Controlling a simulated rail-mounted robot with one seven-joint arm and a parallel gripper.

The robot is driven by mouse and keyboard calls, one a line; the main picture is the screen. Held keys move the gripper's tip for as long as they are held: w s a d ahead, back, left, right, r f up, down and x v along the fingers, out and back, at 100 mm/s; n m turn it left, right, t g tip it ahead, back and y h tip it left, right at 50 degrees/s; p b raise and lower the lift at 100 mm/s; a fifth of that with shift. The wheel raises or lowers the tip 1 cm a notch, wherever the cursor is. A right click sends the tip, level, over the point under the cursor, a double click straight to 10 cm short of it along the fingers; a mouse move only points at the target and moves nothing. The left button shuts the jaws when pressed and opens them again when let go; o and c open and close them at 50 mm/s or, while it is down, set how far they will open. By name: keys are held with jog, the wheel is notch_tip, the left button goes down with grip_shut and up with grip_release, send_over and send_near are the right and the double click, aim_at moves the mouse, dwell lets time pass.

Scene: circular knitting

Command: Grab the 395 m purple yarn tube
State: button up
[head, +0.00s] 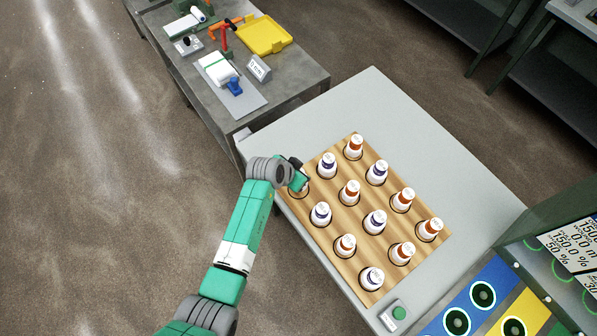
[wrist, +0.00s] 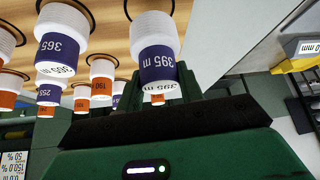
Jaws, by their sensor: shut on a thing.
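The yarn tube with the purple label reading 395 m (wrist: 157,62) is white, with its label turned toward the wrist camera. My gripper (wrist: 157,85) is shut on it, with dark jaws on either side. In the head view, my gripper (head: 299,178) is at the left corner of the wooden board (head: 331,240), over a round hole there, and mostly hides the tube. I cannot tell whether the tube still sits in its hole or is raised. A purple 365 tube (wrist: 62,50) stands beside it in the wrist view.
Several purple- and orange-labelled tubes stand in rows on the board, the closest a purple one (head: 327,165). A green button box (head: 394,315) is at the front of the grey table (head: 420,140). A side table holds a yellow tray (head: 264,36).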

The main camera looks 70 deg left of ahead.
jog(key=s+d+r, duration=0.1)
jog(key=s+d, duration=0.8)
jog(key=s, duration=0.4)
jog(key=shift+s+r+b, duration=0.15)
jog(key=shift+r+b, duration=0.05)
jog(key=shift+b, duration=0.15)
